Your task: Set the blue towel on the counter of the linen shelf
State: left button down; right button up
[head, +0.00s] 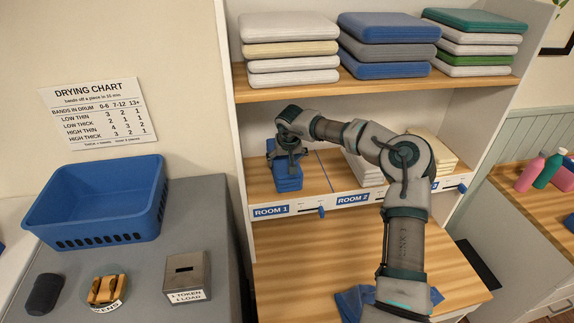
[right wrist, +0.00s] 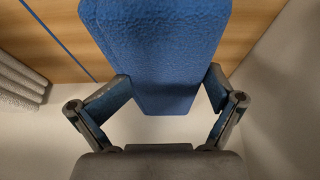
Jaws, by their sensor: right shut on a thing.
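My right gripper (head: 289,150) reaches into the ROOM 1 bay of the linen shelf (head: 465,105). It is shut on a folded blue towel (head: 288,182), which looks layered. In the right wrist view the fingers (right wrist: 168,92) press on both sides of the blue towel (right wrist: 168,50). I cannot tell whether the towel touches the bay floor. The wooden counter (head: 300,265) is below the bays. A crumpled blue cloth (head: 352,302) lies on it, partly hidden by my right arm. My left gripper is not in view.
Folded white towels (head: 362,167) fill the ROOM 2 bay, with cream ones (head: 440,152) to its right. Towel stacks (head: 388,45) stand on the upper shelf. A blue basket (head: 100,200), a token box (head: 187,275) and a dark object (head: 44,293) are at left. The counter's left part is clear.

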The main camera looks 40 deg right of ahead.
jog(key=shift+s+a+f, duration=0.2)
jog(key=shift+s+f, duration=0.2)
jog(key=shift+s, duration=0.3)
jog(key=s, duration=0.1)
jog(key=s+b, duration=0.1)
jog(key=s, duration=0.1)
jog(key=s+a+r+b, duration=0.1)
jog(key=s, duration=0.1)
jog(key=shift+s+a, duration=0.1)
jog(key=shift+s, duration=0.1)
jog(key=c, duration=0.5)
jog(key=s+a, duration=0.1)
jog(key=s, duration=0.1)
jog(key=s+b, duration=0.1)
jog(key=s, duration=0.2)
jog(key=s+a+r, duration=0.1)
jog(key=s, duration=0.1)
jog(key=shift+s+a+b, duration=0.3)
jog(key=shift+a+b, duration=0.05)
jog(key=shift+b, duration=0.05)
grip_shut()
jog(key=shift+s+d+r, duration=0.2)
jog(key=shift+d, duration=0.1)
jog(key=shift+s, duration=0.1)
